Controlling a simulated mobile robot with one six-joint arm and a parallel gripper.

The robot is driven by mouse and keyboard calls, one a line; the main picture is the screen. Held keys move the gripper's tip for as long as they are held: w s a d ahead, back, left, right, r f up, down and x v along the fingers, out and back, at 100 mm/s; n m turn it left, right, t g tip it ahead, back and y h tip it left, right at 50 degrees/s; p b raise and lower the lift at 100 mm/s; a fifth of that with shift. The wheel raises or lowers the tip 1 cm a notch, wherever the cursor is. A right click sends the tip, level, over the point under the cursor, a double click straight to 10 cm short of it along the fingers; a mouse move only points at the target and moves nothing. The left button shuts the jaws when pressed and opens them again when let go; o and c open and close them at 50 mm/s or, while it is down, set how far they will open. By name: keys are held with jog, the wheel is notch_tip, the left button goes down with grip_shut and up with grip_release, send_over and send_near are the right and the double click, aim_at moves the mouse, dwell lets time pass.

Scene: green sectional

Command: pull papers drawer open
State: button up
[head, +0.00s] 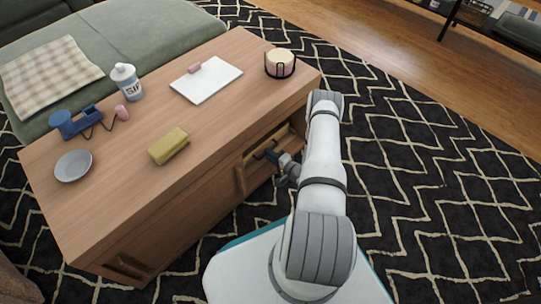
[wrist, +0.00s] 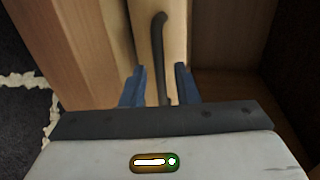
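The wooden table (head: 205,120) has a front compartment or drawer (head: 243,178) on its side, near its right end. My gripper (head: 271,154) reaches into this area from the front. In the wrist view, a dark bar handle (wrist: 159,45) stands on a pale wooden panel (wrist: 176,30). My gripper's two blue fingers (wrist: 159,86) are apart, one on each side of the handle's lower end, with gaps visible between. I cannot tell how far the drawer is out.
A green sofa (head: 150,30) stands behind.

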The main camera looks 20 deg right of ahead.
grip_shut()
jog(key=shift+s, duration=0.1)
dwell(0.3)
